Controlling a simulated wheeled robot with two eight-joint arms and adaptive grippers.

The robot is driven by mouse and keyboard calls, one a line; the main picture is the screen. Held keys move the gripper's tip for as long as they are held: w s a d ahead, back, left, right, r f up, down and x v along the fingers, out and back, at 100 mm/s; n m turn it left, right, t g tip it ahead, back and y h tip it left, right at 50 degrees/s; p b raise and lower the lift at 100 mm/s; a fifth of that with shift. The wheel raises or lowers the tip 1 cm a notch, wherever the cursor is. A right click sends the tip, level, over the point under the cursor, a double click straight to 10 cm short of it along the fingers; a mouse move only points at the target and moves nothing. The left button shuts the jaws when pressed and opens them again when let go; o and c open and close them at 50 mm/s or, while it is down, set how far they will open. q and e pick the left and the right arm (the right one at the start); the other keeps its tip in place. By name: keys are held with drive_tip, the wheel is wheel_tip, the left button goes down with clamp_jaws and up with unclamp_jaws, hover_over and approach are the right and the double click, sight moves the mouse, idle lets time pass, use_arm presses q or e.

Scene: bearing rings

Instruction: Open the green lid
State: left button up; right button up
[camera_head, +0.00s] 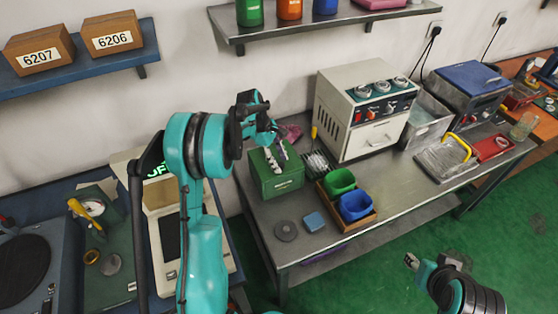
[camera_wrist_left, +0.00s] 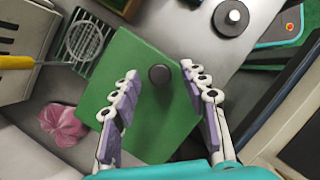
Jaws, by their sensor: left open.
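The green lid (camera_wrist_left: 150,125) is a flat square top with a dark round knob (camera_wrist_left: 160,76) at its middle, seen from above in the left wrist view. In the head view it tops a green box (camera_head: 279,183) at the left end of the metal bench. My left gripper (camera_head: 276,160) is over the lid, pointing down. Its two purple-padded fingers stand apart on either side of the knob and do not appear to touch it. The gripper partly hides the lid in the head view. My right gripper (camera_head: 411,261) is at the lower right, away from the bench; its jaws are too small to judge.
A wooden tray with a green bin (camera_head: 338,181) and a blue bin (camera_head: 356,205) stands right of the box. A cream machine (camera_head: 365,110) stands behind. A pink cloth (camera_wrist_left: 62,125) lies beside the box.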

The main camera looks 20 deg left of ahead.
use_arm(q)
clamp_jaws()
drive_tip(key=shift+w+r, duration=0.1)
drive_tip(key=shift+r, duration=0.05)
